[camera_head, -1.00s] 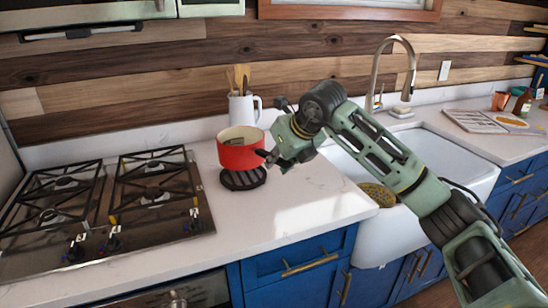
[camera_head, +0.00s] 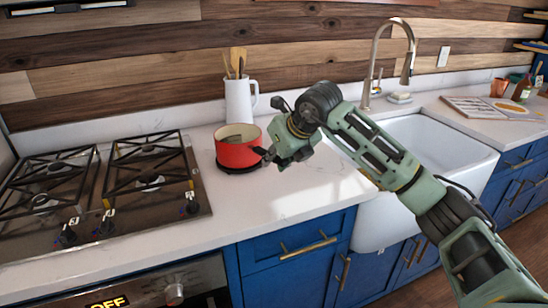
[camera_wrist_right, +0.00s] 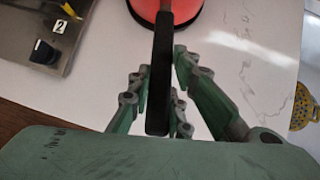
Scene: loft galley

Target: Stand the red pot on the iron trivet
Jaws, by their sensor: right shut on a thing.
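The red pot (camera_head: 238,153) stands upright on the counter between the stove and the sink. The dark iron trivet (camera_head: 238,171) shows only as a thin edge under the pot; the rest is hidden by it. I see no clear gap between them. My right gripper (camera_head: 270,156) is at the pot's right side, shut on its black handle. In the right wrist view, the handle (camera_wrist_right: 161,85) runs between the fingers, and part of the red pot (camera_wrist_right: 180,8) shows at the top. My left gripper is not in view.
A white jug (camera_head: 239,101) with wooden utensils stands just behind the pot. The gas stove (camera_head: 100,200) is to the left. The white sink (camera_head: 425,150) with a tall faucet (camera_head: 375,60) is to the right. The counter in front of the pot (camera_head: 260,205) is clear.

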